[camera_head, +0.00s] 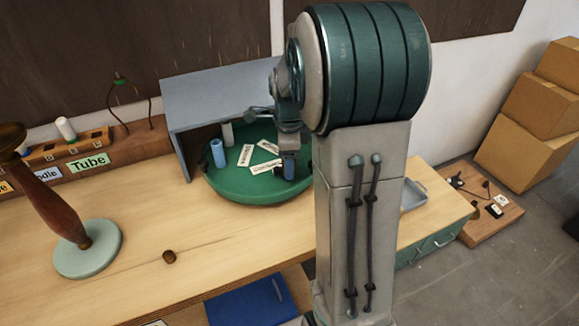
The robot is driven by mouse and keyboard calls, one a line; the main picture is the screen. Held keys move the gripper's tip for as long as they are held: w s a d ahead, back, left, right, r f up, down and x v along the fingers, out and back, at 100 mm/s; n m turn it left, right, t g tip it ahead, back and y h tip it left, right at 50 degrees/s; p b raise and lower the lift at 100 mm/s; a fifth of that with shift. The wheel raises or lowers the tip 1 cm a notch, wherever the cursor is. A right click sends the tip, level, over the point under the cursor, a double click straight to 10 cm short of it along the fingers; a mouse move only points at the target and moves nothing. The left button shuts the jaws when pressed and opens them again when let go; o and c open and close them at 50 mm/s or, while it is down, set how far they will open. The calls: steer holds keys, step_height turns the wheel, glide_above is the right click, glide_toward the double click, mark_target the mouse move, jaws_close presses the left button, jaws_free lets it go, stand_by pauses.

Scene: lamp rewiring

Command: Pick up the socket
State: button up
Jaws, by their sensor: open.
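My gripper (288,148) hangs over the right part of the green round tray (235,193), partly hidden by my arm. It is open. On the tray, a blue cylinder (218,153) and a grey cylinder (228,134) stand at the left, with white labels (266,167) around the middle. A small dark blue-grey piece (289,168) shows right below my gripper; I cannot tell whether it is the socket or whether the fingers touch it. No other socket can be made out for sure.
A grey open-fronted cover (215,90) stands over the tray's back. A labelled rack (60,160) is at the left. The bench front is mostly clear.

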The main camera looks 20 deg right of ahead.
step_height(320, 180, down, 2)
steer(key=shift+f, duration=0.1)
steer(key=c, duration=1.1)
